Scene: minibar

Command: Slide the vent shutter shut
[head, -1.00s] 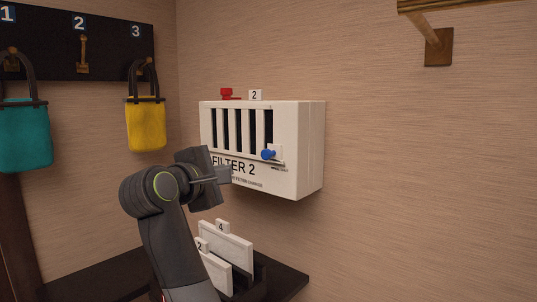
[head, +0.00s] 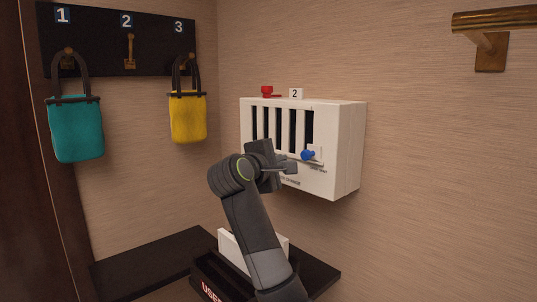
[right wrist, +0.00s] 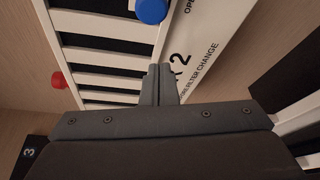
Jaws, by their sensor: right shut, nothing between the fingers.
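The white vent box (head: 347,150) hangs on the wall, its front slats showing dark open gaps. A blue knob (head: 308,155) sits at the lower right of the slats; it also shows at the top of the right wrist view (right wrist: 152,10). My right gripper (head: 293,167) is shut and empty, just left of and below the blue knob in the head view. In the right wrist view its fingertips (right wrist: 160,68) are together in front of the box, apart from the knob. The arm hides part of the box's lettering. My left gripper is not in view.
A red knob (head: 267,91) and a "2" tag (head: 296,93) are on top of the box. Below, a dark shelf (head: 150,262) carries a black bin with white panels (head: 232,247). Teal (head: 76,130) and yellow (head: 188,118) bags hang at left.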

